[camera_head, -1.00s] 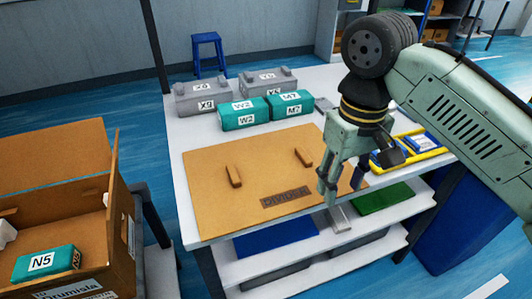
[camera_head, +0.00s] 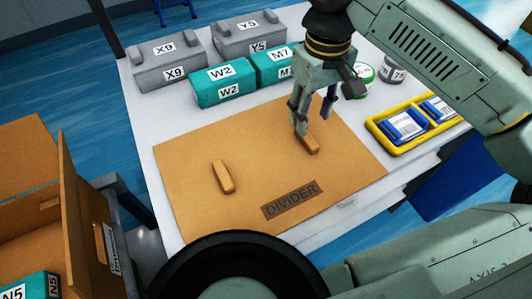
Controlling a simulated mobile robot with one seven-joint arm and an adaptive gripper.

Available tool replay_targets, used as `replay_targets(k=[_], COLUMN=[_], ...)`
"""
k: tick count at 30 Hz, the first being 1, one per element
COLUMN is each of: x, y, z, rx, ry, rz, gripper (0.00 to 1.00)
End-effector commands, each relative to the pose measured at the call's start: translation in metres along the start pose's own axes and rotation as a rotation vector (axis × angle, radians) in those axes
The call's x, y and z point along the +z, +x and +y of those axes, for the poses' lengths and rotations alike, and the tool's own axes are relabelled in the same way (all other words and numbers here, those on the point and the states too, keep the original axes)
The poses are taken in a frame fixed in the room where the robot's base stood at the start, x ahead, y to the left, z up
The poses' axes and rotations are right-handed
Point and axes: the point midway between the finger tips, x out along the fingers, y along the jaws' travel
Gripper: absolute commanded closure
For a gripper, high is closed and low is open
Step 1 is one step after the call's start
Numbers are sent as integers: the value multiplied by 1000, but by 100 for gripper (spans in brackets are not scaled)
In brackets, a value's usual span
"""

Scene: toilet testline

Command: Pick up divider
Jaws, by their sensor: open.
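The divider (camera_head: 255,165) is a flat brown cardboard sheet lying on the white table, with the word DIVIDER printed near its front edge. Two small raised tan handles stand on it: a left handle (camera_head: 222,177) and a right handle (camera_head: 307,140). My gripper (camera_head: 312,122) is open and points down over the right handle. Its near finger is close beside that handle and hides part of its far end. I cannot tell whether it touches it.
Grey boxes (camera_head: 165,65) and teal boxes (camera_head: 222,83) stand behind the divider. A yellow tray (camera_head: 388,143) with blue packs lies to the right, with round containers (camera_head: 362,73) behind it. An open cardboard box (camera_head: 80,215) stands at the left, holding a teal box (camera_head: 30,287).

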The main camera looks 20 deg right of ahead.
Motion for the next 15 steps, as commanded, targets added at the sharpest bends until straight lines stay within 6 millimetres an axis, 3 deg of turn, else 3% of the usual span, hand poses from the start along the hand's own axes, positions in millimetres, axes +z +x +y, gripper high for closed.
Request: replay_targets(k=[8,15], x=[0,-1], y=[24,59], z=[0,1], rx=[1,0], ry=[0,0], rz=[-2,-2], gripper=[58,58])
